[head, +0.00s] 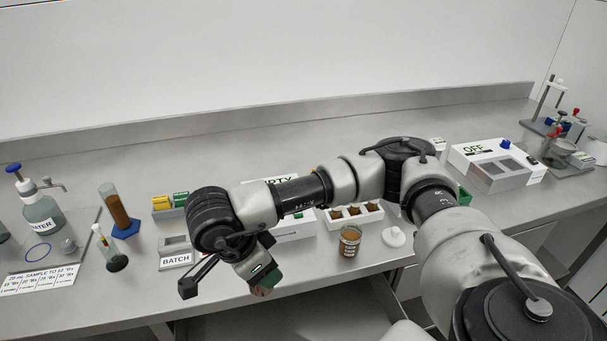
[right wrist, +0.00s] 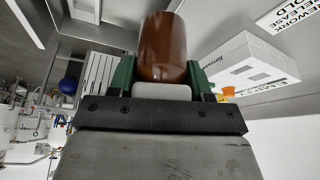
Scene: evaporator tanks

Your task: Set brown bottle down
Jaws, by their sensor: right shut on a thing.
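My right gripper (head: 263,277) reaches across the bench from the right and hangs near its front edge. Its green fingers are shut on the brown bottle (head: 262,291), and only a small part of the bottle shows below them in the head view. In the right wrist view the brown bottle (right wrist: 163,42) sits between the two green fingers of the gripper (right wrist: 161,76). I cannot tell from these frames whether the bottle touches any surface. My left gripper is not in view.
The steel bench (head: 300,135) has a BATCH sign (head: 177,260) left of my gripper. An amber jar (head: 349,241) and a white lid (head: 394,237) stand to the right, before a white rack (head: 355,215). A blue-based cylinder (head: 118,212) stands left. The back strip is clear.

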